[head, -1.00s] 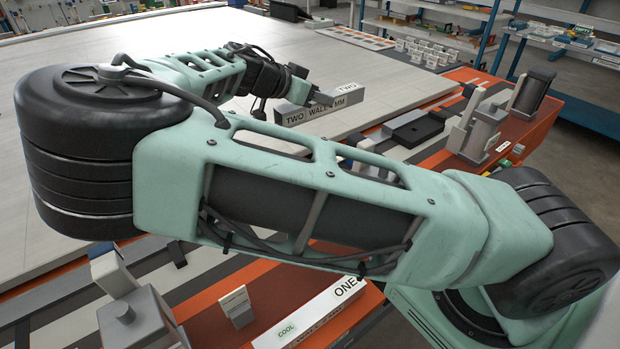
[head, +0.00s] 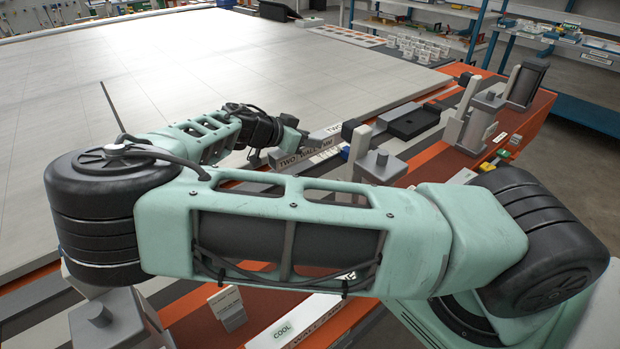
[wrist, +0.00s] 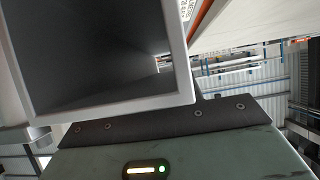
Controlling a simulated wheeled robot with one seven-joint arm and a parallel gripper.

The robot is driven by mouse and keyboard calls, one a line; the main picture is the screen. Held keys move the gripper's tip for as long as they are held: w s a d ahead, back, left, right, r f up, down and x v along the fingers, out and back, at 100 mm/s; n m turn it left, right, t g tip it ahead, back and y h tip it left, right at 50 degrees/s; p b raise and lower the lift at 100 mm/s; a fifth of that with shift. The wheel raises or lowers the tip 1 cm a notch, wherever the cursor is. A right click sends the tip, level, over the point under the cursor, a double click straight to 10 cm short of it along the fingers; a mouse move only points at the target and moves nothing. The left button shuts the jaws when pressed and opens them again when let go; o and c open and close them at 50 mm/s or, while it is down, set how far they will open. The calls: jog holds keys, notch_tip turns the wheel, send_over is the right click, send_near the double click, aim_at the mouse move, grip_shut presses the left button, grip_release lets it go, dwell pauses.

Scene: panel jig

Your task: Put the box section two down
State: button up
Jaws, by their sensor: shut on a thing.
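Box section two (head: 308,157) is a grey hollow bar lettered TWO and WALL on its sides. In the head view it lies beyond my forearm, near the edge of the large pale panel. My gripper (head: 303,137) is shut on it. In the wrist view the open end of the section (wrist: 185,95) fills the upper left, and I look into its hollow inside. Whether its underside touches anything is hidden in the head view by my forearm.
A white bar tagged COOL (head: 300,322) lies on the orange bench at the front. Grey clamp posts (head: 377,166) stand just right of section two, with a black tray block (head: 413,122) behind. The large panel (head: 230,60) is bare at the back left.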

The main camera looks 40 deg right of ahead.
aim_at(273, 165)
notch_tip(273, 165, down, 9)
jog(key=shift+p, duration=0.65)
jog(key=shift+f, duration=0.1)
jog(key=o, duration=1.2)
jog(key=shift+c, duration=0.2)
jog(key=shift+a+r, duration=0.25)
jog(key=shift+a, duration=0.1)
jog(key=b+v, duration=0.2)
jog(key=v, duration=0.9)
jog(key=shift+a+r, duration=0.1)
